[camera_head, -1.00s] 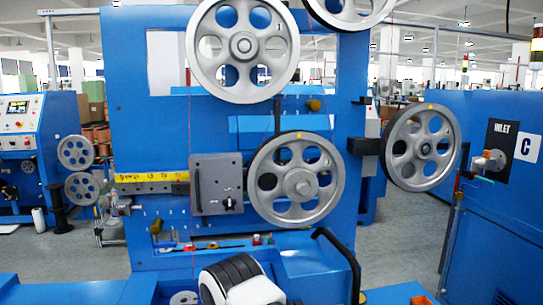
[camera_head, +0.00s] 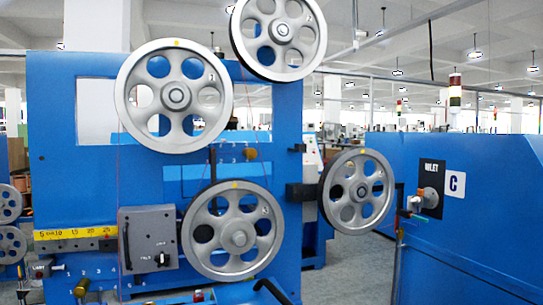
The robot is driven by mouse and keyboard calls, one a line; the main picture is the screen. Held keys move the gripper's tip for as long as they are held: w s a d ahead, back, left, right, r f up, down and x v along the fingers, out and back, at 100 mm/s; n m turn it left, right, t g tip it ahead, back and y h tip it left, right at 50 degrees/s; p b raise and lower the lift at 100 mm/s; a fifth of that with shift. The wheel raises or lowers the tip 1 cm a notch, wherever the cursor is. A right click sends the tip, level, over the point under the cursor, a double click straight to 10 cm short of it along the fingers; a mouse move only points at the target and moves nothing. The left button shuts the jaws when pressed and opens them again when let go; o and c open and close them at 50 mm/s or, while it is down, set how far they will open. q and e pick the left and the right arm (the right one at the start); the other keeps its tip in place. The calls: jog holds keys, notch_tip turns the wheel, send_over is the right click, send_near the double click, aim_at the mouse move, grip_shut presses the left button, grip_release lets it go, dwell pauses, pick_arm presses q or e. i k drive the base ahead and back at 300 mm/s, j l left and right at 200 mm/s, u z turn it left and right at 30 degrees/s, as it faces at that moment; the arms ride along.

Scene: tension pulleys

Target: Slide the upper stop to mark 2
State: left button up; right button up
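No part labelled as the upper stop can be made out for certain. A small brass knob (camera_head: 250,154) sits on the blue machine panel (camera_head: 53,150), between the upper left pulley (camera_head: 174,95) and the lower pulley (camera_head: 238,239). Small white digits stand just left of this knob; which one it lines up with is too small to tell. A second brass knob (camera_head: 82,287) sits at the lower left, near another row of small digits. Neither of my grippers is in view.
A grey box (camera_head: 150,225) with small knobs sits by a yellow scale (camera_head: 75,233). More pulleys stand at the top (camera_head: 281,33) and right (camera_head: 360,190). A blue cabinet (camera_head: 470,240) marked C fills the right, with floor between it and the machine.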

aim_at(251, 154)
jog(key=i+l, duration=0.2)
jog(key=l, duration=0.2)
jog(key=i+l, duration=0.45)
jog(key=l, duration=0.3)
jog(key=i+l, duration=0.25)
jog(key=l, duration=0.15)
jog(key=j+u, duration=0.05)
